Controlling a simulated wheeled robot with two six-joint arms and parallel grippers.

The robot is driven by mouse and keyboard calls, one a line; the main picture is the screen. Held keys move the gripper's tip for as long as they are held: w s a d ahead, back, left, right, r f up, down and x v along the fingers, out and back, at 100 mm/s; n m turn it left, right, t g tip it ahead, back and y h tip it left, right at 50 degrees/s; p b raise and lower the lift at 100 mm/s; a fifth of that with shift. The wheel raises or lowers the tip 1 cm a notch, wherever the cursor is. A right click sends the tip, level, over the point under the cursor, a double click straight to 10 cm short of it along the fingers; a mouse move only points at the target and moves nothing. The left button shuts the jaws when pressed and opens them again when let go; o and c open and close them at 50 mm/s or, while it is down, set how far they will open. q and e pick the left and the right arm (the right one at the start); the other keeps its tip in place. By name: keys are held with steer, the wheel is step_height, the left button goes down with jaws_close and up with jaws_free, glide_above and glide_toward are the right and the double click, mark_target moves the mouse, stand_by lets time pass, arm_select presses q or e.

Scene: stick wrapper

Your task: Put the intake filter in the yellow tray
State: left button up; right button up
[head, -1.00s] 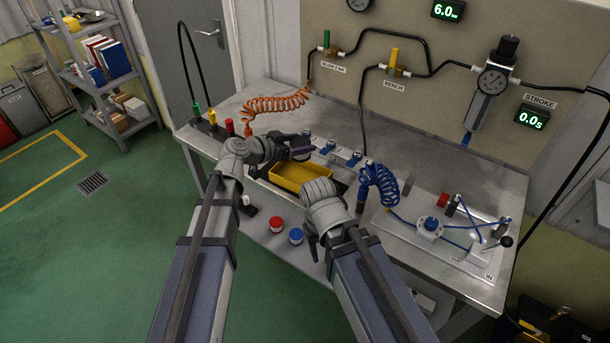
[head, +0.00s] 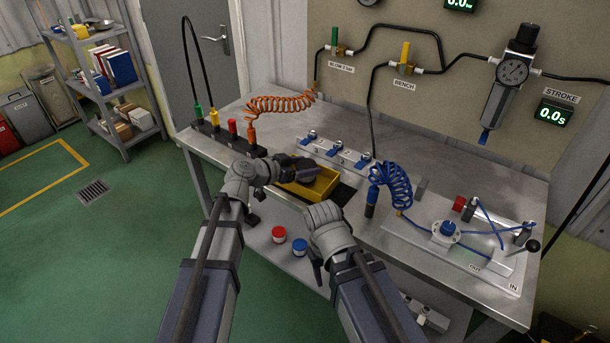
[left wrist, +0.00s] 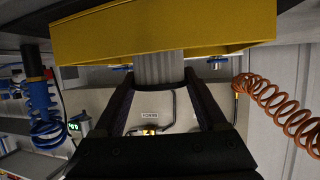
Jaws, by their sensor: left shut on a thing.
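The yellow tray (head: 299,190) stands on the bench in front of the valve row. My left gripper (head: 308,167) is over the tray in the head view. In the left wrist view, the left gripper (left wrist: 160,92) is shut on a grey ribbed cylinder, the intake filter (left wrist: 159,68). The yellow tray wall (left wrist: 165,30) hides the filter's far end there, and I cannot tell whether it touches the tray floor. In the head view the gripper mostly hides the filter. My right gripper (head: 318,272) hangs by the bench front, its jaws unclear.
A blue coiled hose (head: 388,185) stands right of the tray, and an orange coiled hose (head: 280,104) behind left. Blue-handled valves (head: 335,150) line up behind the tray. Red (head: 278,233) and blue (head: 299,246) caps sit on the lower shelf. The bench's back right is clear.

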arm_select(q)
steer(key=shift+f, duration=0.7)
arm_select(e)
steer(key=shift+f, duration=0.65)
steer(key=shift+f, duration=0.1)
arm_select(q)
steer(key=shift+f+b, duration=0.25)
steer(key=shift+b, duration=0.15)
steer(key=o, duration=1.3)
steer(key=shift+r, duration=0.1)
steer(key=shift+r, duration=0.1)
steer(key=shift+s+a+r+p, duration=0.1)
steer(key=shift+a+r+p, duration=0.1)
steer(key=shift+p, duration=0.2)
steer(key=p+v, duration=0.4)
steer(key=v, duration=0.7)
steer(key=shift+s+r, duration=0.15)
arm_select(e)
steer(key=shift+r, duration=2.4)
arm_select(q)
steer(key=shift+a, duration=0.15)
